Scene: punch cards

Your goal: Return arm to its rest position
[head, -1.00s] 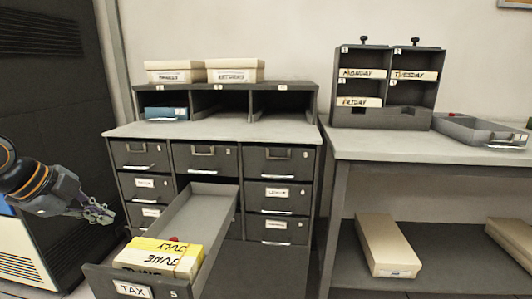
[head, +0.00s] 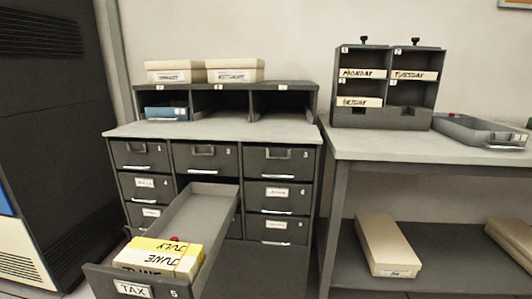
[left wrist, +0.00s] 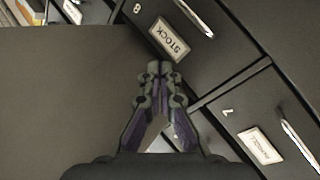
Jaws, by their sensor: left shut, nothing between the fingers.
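My left gripper (left wrist: 160,70) shows in the left wrist view with its fingers shut and empty. Its tips appear in front of a dark drawer front labelled STOCK (left wrist: 170,40); whether they touch it I cannot tell. In the head view, neither of my arms shows. The TAX drawer (head: 213,205) of the cabinet is pulled open. Yellow and cream card packs marked JULY and JUNE (head: 160,252) lie near its front. My right gripper is in neither view.
The open drawer juts out from the cabinet (head: 220,131). A worktable (head: 390,146) stands right, bearing a card rack (head: 380,119) and a grey tray (head: 465,133). A long box (head: 388,245) lies on its lower shelf. A dark machine (head: 50,130) stands left.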

